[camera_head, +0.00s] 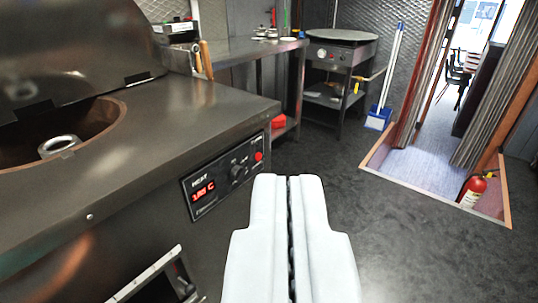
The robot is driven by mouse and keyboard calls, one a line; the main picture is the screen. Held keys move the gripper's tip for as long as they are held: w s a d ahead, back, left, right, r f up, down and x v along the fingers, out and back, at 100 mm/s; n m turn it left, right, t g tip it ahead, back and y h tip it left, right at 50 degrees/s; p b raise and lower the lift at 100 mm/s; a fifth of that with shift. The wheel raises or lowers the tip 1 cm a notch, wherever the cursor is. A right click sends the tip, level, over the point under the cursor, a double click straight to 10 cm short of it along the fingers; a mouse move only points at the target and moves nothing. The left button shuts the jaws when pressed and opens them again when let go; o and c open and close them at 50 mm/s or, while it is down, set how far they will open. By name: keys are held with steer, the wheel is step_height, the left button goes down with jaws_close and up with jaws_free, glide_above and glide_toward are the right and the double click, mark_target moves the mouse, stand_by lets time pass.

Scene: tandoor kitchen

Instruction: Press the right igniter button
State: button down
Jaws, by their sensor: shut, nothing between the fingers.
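A dark metal tandoor cabinet (150,140) fills the left side. On its front is a black control panel (226,172) with a red digital display at its left, a dark knob near the middle and a small round red button (259,156) at its right end. I cannot read whether this button is the igniter. My gripper (289,180) points forward from the bottom centre, with its two white fingers together and nothing between them. In the picture its tips lie just below and right of the red button. I cannot tell whether they touch the cabinet.
An open oven mouth (62,148) with a raised lid is at the left. A handle bar (146,273) sticks out lower left. A griddle stand (338,62), a blue dustpan (379,117) and a fire extinguisher (474,190) stand farther back.

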mark_target(259, 157)
steer(key=w+d+f+n, duration=0.1)
steer(key=w+f, duration=0.3)
steer(key=w, duration=0.5)
steer(key=w+d+f+n+g, duration=0.1)
steer(key=w+f, duration=0.2)
steer(key=w, duration=0.7)
steer(key=w+d+f+n, duration=0.15)
steer(key=w+f, duration=0.25)
steer(key=w, duration=0.5)
steer(key=w+f+n+g+y, duration=0.1)
steer(key=w+f+n, duration=0.1)
steer(key=w+f, duration=0.7)
steer(key=w+f+n+g+y, duration=0.1)
steer(key=w+f+n, duration=0.1)
steer(key=w+f, duration=0.8)
step_height(259, 157, down, 6)
steer(key=shift+w+d+f+y, duration=0.25)
steer(key=shift+w+d+y, duration=0.05)
steer(key=shift+y, duration=0.1)
steer(key=w+a, duration=0.5)
steer(key=a, duration=0.2)
steer(key=shift+w+a, duration=0.2)
